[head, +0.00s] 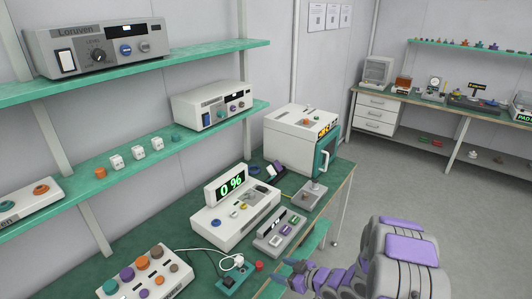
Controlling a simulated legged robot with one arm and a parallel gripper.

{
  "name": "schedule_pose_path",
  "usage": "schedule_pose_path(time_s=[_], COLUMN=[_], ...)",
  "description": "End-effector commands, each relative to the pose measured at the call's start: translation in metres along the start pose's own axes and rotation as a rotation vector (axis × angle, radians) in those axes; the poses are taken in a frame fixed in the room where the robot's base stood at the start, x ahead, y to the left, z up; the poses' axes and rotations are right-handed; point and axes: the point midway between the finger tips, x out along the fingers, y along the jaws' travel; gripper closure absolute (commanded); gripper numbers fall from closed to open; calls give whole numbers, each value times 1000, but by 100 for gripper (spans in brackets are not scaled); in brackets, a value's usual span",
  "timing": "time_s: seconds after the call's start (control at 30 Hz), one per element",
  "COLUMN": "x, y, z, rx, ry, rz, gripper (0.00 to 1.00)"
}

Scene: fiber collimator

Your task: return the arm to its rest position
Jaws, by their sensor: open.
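My arm, grey with purple panels, shows at the bottom right of the head view. It reaches left, with my gripper (285,271) at its end beside the front edge of the green workbench. The gripper is small here but looks open, and I see nothing between its fingers. A white device with a lit "0 %" display (232,184) stands on the bench, up and left of the gripper. A small red piece (259,266) lies near the gripper, next to a green plate (236,281) with a white cable.
A grey tray (281,232), a white box with a teal door (302,140) and a panel of coloured knobs (146,275) occupy the bench. Green shelves (190,62) above hold instruments. Open grey floor (400,180) lies right of the bench, before another bench (440,110).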

Motion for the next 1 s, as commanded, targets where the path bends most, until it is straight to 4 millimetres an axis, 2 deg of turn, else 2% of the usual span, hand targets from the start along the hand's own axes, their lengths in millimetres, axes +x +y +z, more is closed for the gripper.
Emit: schedule_pose_path(time_s=[0.17,0.27,0.4,0.57,0.77,0.87,1.0], x=[-10,-25,-56,-100,-162,-193,-236], y=[21,41,63,76,70,56,25], z=[-9,-17,-29,-47,-70,-81,-92], rx=[-36,-57,-60,-29,58,118,224], ry=[-101,-211,-366,-524,-698,-772,-872], rz=[69,145,260,388,530,586,644], gripper=[31,31,31,31,31,31,31])
